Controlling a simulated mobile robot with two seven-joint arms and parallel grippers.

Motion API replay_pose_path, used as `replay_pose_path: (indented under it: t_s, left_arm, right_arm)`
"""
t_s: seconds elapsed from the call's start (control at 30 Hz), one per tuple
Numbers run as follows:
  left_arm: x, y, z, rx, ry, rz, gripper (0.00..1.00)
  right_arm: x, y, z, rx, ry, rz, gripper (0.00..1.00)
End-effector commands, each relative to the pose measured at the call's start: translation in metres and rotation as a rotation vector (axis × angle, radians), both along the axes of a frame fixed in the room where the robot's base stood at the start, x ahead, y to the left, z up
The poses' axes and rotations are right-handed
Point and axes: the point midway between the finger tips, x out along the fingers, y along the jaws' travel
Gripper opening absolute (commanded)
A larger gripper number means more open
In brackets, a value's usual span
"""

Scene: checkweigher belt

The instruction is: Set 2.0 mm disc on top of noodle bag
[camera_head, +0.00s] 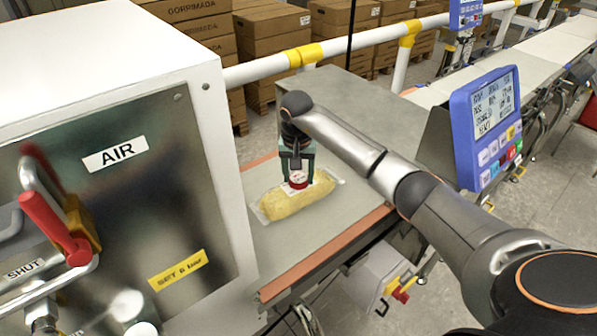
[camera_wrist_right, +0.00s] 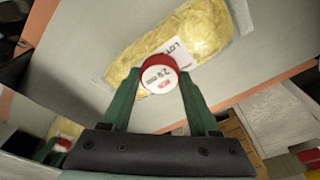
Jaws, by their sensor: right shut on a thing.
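The noodle bag (camera_head: 283,204) is a clear bag of yellow noodles lying flat on the grey belt in the head view. It also shows in the right wrist view (camera_wrist_right: 208,28) with a white lot label. The 2.0 mm disc (camera_head: 298,180) is red-rimmed with a white printed face. It also shows in the right wrist view (camera_wrist_right: 159,76), between the green fingertips. My right gripper (camera_head: 297,177) is shut on the disc, pointing down at the bag. The disc overlaps the bag in the head view; I cannot tell whether they touch. My left gripper is not in view.
The grey belt (camera_head: 275,243) has bare room in front of the bag. A white cabinet with a steel AIR panel (camera_head: 120,200) stands close on the left. A blue display (camera_head: 490,120) stands on the right. Cardboard boxes (camera_head: 270,30) are behind the white rail.

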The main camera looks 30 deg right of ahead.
Motion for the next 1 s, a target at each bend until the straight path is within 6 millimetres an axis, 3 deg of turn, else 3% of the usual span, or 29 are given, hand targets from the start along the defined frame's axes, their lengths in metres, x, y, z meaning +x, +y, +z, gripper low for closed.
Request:
replay_pose_path:
  t_s: [0.3, 0.33, 0.57, 0.83, 1.0]
  left_arm:
    - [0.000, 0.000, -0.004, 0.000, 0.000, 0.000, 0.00]
    - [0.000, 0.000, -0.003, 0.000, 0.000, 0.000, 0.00]
    - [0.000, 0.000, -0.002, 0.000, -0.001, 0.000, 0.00]
    - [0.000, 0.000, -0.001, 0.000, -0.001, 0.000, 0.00]
    - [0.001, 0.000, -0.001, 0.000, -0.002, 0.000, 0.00]
  right_arm:
    - [0.000, 0.000, -0.004, -0.001, -0.002, 0.000, 0.06]
    - [0.000, 0.000, -0.003, -0.001, -0.001, 0.000, 0.63]
    - [0.000, 0.000, -0.003, -0.001, -0.001, 0.000, 0.89]
    - [0.000, 0.000, -0.001, 0.000, -0.001, 0.000, 0.91]
    - [0.000, 0.000, 0.013, -0.001, -0.006, -0.001, 0.91]
